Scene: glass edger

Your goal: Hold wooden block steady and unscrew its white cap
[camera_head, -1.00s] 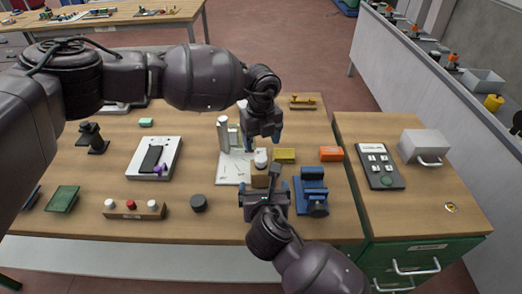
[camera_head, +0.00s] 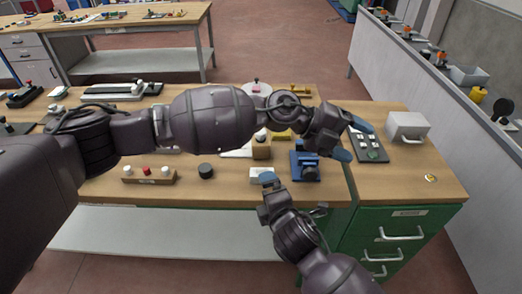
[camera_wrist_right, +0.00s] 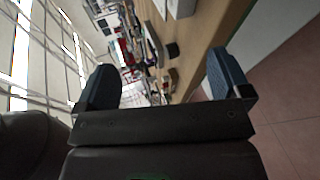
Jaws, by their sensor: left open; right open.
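The wooden block (camera_head: 261,150) stands on the bench with its white cap (camera_head: 261,135) on top, partly overlapped by my left arm in the head view. My right gripper (camera_head: 293,194) is open and empty near the bench's front edge, nearer the camera than the block. The right wrist view shows its two blue fingers (camera_wrist_right: 162,85) apart with nothing between them. I cannot pick out the block there.
A black puck (camera_head: 206,171) and a wooden button strip (camera_head: 149,176) are to the left. A grey box (camera_head: 407,126) stands at right.

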